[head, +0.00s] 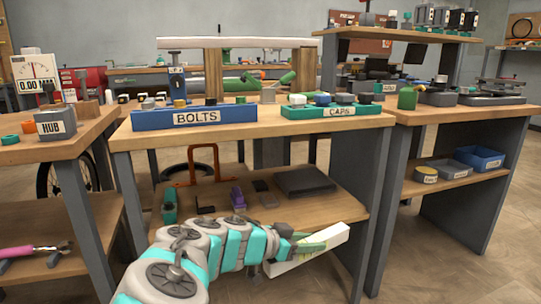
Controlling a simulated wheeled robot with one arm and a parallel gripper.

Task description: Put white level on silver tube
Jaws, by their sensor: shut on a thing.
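The white level (335,235) is a long pale bar in front of the lower shelf, slanting up to the right. My gripper (308,247) is shut on it near its middle, and the fingers hide part of it. A pale silver tube (238,43) lies level across two upright wooden supports (213,74) on the upper bench top. The level is well below the tube and apart from it.
A blue BOLTS tray (152,120) and a green CAPS tray (350,111) line the bench's front edge (250,127). The lower shelf (285,211) holds a dark flat box (304,182) and small tools. A side bench (60,145) stands left, another right.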

